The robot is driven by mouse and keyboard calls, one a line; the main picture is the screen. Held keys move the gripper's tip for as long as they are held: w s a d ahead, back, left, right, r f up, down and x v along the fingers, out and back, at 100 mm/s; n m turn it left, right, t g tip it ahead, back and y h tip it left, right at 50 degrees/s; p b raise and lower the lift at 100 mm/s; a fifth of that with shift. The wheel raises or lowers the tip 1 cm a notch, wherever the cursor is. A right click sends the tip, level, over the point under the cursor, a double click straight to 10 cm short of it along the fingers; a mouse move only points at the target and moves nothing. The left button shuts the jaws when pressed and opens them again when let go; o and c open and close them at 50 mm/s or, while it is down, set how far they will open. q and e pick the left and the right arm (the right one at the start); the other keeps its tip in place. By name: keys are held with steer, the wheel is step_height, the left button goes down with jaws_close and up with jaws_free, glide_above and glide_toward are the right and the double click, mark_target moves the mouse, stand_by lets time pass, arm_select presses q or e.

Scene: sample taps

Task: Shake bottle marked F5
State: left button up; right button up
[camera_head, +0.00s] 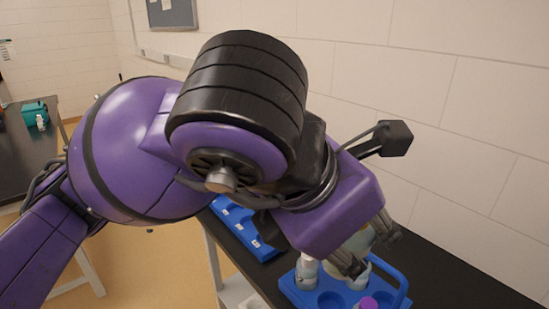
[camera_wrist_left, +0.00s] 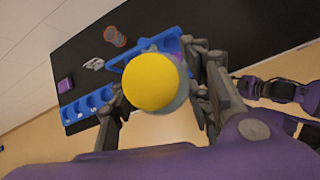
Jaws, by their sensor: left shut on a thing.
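My left gripper (camera_head: 372,252) is shut on a bottle with a round yellow cap (camera_wrist_left: 152,82). In the left wrist view its fingers (camera_wrist_left: 160,100) stand on both sides of the bottle, and the cap faces the camera. In the head view only a pale part of this bottle (camera_head: 359,243) shows between the fingers, over the blue carrier (camera_head: 395,275). I cannot tell whether its base is clear of the carrier. No F5 marking can be read. What looks like my right gripper (camera_wrist_left: 268,90) is at the right of the left wrist view; its opening is unclear.
A pale bottle (camera_head: 307,270) and a purple cap (camera_head: 368,303) are at the carrier. A blue slotted rack (camera_head: 245,230) lies left of it on the black bench. An orange-rimmed container (camera_wrist_left: 115,36) and a purple item (camera_wrist_left: 65,85) also show. A wall runs behind.

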mark_target(342, 271)
arm_select(q)
steer(key=f, duration=0.8)
steer(key=shift+s+f, duration=0.3)
steer(key=r, duration=0.8)
steer(key=shift+w+a, duration=0.1)
steer(key=shift+w, duration=0.3)
steer(key=f, duration=0.7)
steer(key=shift+s+f, duration=0.35)
steer(key=shift+s, duration=0.05)
steer(key=r, duration=0.6)
steer(key=shift+w+r, duration=0.35)
steer(key=shift+r, duration=0.05)
steer(key=shift+s, duration=0.1)
step_height(342, 271, down, 7)
steer(key=shift+s+r, duration=0.1)
step_height(342, 271, up, 8)
steer(key=shift+f, duration=0.15)
step_height(342, 271, down, 8)
steer(key=shift+r, duration=0.25)
arm_select(e)
steer(key=shift+s+d+f, duration=0.3)
steer(key=shift+s+d, duration=0.05)
steer(key=shift+s, duration=0.15)
steer(key=shift+w+a+r, duration=0.1)
steer(key=shift+w, duration=0.1)
